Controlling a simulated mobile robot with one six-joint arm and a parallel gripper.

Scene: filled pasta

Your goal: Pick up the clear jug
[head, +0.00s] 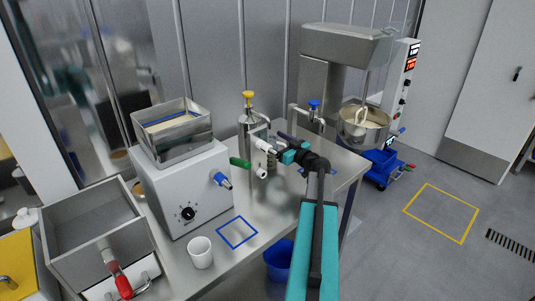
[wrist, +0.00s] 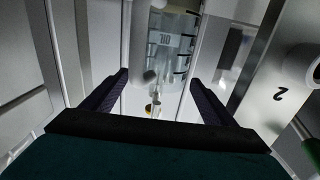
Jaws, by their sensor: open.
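The clear jug (wrist: 176,45) shows in the wrist view as a transparent cylinder with dark marks and small lettering on its side. It lies ahead, at the upper middle, in the space between my fingers. My gripper (wrist: 158,82) is open, with one dark finger on each side and nothing held. I cannot tell from this view how far the jug is from the fingertips. In the head view my gripper (head: 268,150) is over the steel table, in front of the steel canister (head: 247,135) with a yellow knob. The jug is hard to make out there.
A white machine (head: 187,190) with a steel hopper stands left of my gripper. A white cup (head: 200,252) is near the table's front edge, beside a blue outlined square (head: 237,232). A mixer (head: 345,48) stands behind on the right. Open floor lies to the right.

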